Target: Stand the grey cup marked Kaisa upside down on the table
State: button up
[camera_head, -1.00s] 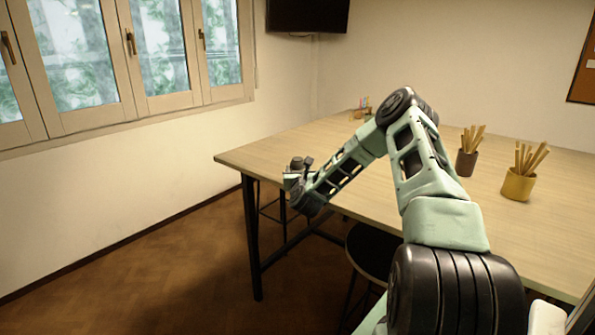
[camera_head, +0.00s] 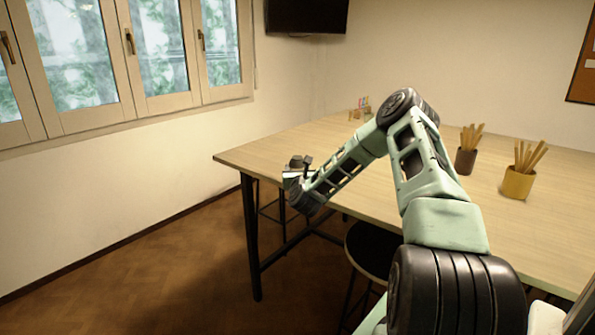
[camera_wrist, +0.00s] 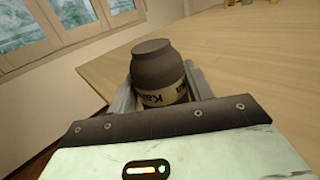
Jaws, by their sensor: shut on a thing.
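The grey cup (camera_wrist: 160,62) sits between the fingers of my gripper (camera_wrist: 161,90) in the wrist view. It is dark grey with a cream band whose dark letters are partly hidden by the gripper. Its visible upper end is narrower, flat and closed, with no opening seen, so it appears bottom up. My gripper is shut on it. In the head view the cup (camera_head: 296,162) and gripper (camera_head: 299,174) are small, at the table's (camera_head: 260,158) near left corner. I cannot tell whether the cup touches the table.
A brown pot (camera_head: 465,161) and a yellow pot (camera_head: 517,183) of wooden sticks stand on the right of the table. Small coloured items (camera_head: 361,107) are at the far end. A dark stool (camera_head: 372,250) stands below. The tabletop's middle looks clear.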

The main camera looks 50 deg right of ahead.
jog(key=shift+s+a+f+y, duration=0.1)
jog(key=shift+f+y, duration=0.05)
jog(key=shift+f, duration=0.3)
jog(key=shift+s+f+y, duration=0.1)
jog(key=shift+f+y, duration=0.05)
jog(key=shift+f, duration=0.3)
jog(key=o, duration=1)
jog(key=shift+a, duration=0.1)
jog(key=shift+s+a+f, duration=0.1)
jog(key=shift+s+f, duration=0.05)
jog(key=b+v, duration=0.1)
jog(key=v, duration=0.4)
jog(key=r+b+v, duration=0.1)
jog(key=v, duration=0.5)
jog(key=b+v, duration=0.1)
jog(key=v, duration=0.4)
jog(key=shift+s+a+r, duration=0.15)
jog(key=shift+a+r, duration=0.15)
jog(key=shift+a, duration=0.1)
